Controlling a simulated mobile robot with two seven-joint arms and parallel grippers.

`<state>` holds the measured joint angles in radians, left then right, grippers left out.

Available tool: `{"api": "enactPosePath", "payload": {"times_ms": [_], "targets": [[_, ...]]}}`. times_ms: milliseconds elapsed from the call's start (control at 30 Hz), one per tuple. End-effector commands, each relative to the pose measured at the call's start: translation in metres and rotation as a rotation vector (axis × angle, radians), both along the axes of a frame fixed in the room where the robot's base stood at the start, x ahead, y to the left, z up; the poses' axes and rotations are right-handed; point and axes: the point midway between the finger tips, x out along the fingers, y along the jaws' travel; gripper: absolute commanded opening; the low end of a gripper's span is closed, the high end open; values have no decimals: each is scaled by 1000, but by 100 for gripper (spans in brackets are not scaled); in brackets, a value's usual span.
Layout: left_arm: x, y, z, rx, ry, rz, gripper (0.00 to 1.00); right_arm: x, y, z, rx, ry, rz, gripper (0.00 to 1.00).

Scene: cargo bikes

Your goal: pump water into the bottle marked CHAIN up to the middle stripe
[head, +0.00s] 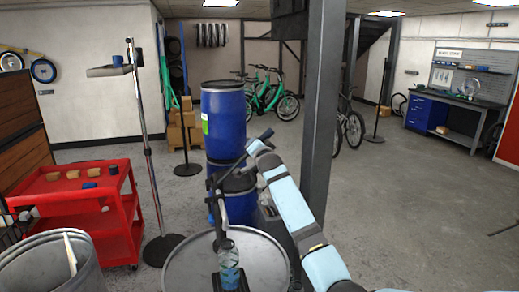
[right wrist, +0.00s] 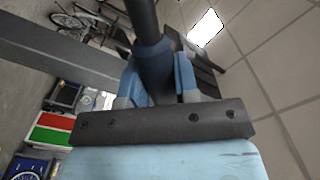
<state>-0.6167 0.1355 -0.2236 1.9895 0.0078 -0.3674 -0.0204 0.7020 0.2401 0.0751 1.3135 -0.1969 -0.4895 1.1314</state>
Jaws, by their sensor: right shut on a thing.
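A clear bluish bottle (head: 229,259) stands upright on the round grey metal top (head: 185,262), in or against a small dark holder. Blue shows low in it; its marking and stripes are too small to read. A dark hand pump (head: 222,205) rises behind it, with its spout just above the bottle's mouth. My right gripper (head: 258,146) is raised at the pump's dark lever. The right wrist view shows this gripper (right wrist: 158,78) shut around the dark round handle (right wrist: 152,50). My left gripper is out of view.
Stacked blue drums (head: 224,125) stand behind the pump. A red cart (head: 95,205) and a metal bin (head: 50,272) are at the left. The floor at the right is open.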

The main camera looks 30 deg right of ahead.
Motion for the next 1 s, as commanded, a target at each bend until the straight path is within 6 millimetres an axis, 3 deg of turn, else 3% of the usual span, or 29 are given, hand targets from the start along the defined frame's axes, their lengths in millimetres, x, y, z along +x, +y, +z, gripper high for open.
{"api": "enactPosePath", "payload": {"times_ms": [400,433,533,867,1000], "targets": [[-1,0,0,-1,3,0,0,0,0,5,-9,-3,0,0],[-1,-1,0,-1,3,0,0,0,0,5,-9,-3,0,31],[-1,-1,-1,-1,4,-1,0,0,0,4,-8,-3,-1,54],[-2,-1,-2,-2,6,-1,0,-1,1,2,-7,0,1,55],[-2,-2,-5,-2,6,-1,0,-14,5,-1,-6,0,0,55]]}}
